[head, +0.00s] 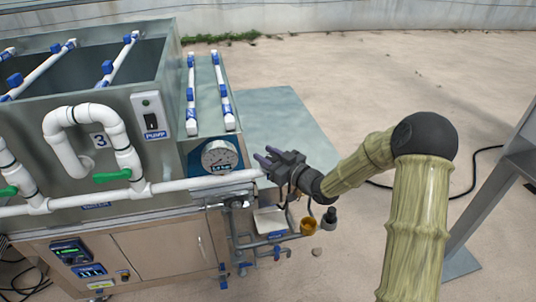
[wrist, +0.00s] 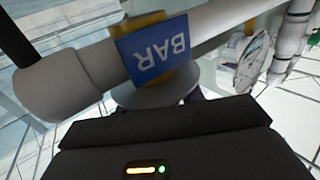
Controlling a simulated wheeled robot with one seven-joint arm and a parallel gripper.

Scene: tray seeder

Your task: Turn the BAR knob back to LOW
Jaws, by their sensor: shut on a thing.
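A blue plate reading BAR (wrist: 158,47) shows upside down in the wrist view, on a yellow part at a white pipe. Just below it is a round grey disc, the BAR knob (wrist: 150,95), partly hidden by my gripper's dark body. My gripper (head: 267,159) has purple fingers and reaches in from the right, just right of the gauge panel in the head view. It is shut on the knob, though the fingertips are mostly hidden in the wrist view. The knob is not clear in the head view. No LOW mark is readable, so I cannot tell the knob's setting.
A round gauge (head: 220,155) sits on the panel left of my gripper. A long white pipe (head: 190,184) runs along the tank's front below it. Open floor lies behind and to the right.

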